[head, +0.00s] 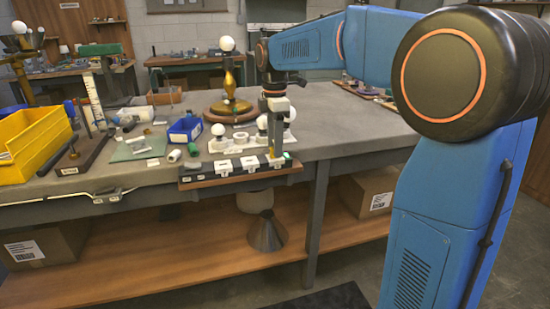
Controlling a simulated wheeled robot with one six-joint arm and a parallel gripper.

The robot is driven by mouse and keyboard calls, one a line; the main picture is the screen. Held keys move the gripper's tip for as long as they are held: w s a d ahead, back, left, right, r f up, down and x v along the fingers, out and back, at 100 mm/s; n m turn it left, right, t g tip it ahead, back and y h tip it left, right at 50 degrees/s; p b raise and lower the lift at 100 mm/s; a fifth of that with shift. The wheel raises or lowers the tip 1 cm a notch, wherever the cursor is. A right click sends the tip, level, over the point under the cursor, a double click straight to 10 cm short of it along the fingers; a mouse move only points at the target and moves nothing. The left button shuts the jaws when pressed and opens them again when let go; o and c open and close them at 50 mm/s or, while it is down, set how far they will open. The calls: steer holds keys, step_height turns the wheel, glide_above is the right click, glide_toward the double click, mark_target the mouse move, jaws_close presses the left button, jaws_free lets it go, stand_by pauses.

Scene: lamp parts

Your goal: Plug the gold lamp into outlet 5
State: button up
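The gold lamp (229,72) stands upright on a round base towards the back of the workbench, with a white bulb (227,44) on top. A dark outlet strip with white outlets (249,164) runs along a wooden board at the bench's front edge. The outlet numbers are too small to read, so I cannot tell which is outlet 5. My gripper (275,151) points down at the strip's right end, right of and in front of the lamp. Its fingertips are low, close to the strip. I cannot make out the lamp's plug or whether the fingers hold anything.
A yellow bin (30,142) and a blue bin (185,130) stand on the bench to the left. A white holder with bulbs (218,142) lies behind the strip. A small green item (288,155) is beside my gripper. The bench's right part (345,130) is mostly clear.

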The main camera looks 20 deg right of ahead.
step_height(320, 180, up, 16)
steer(key=s+d+f+m+t, duration=0.2)
steer(key=s+f+m, duration=0.7)
steer(key=s+f, duration=0.5)
steer(key=s+d+f+m+t, duration=0.3)
steer(key=s+d+f+m, duration=0.2)
steer(key=s+f+m, duration=0.4)
steer(key=s+f, duration=0.5)
steer(key=s, duration=0.5)
steer(key=shift+s, duration=0.25)
steer(key=shift+c, duration=0.4)
stand_by(0.9)
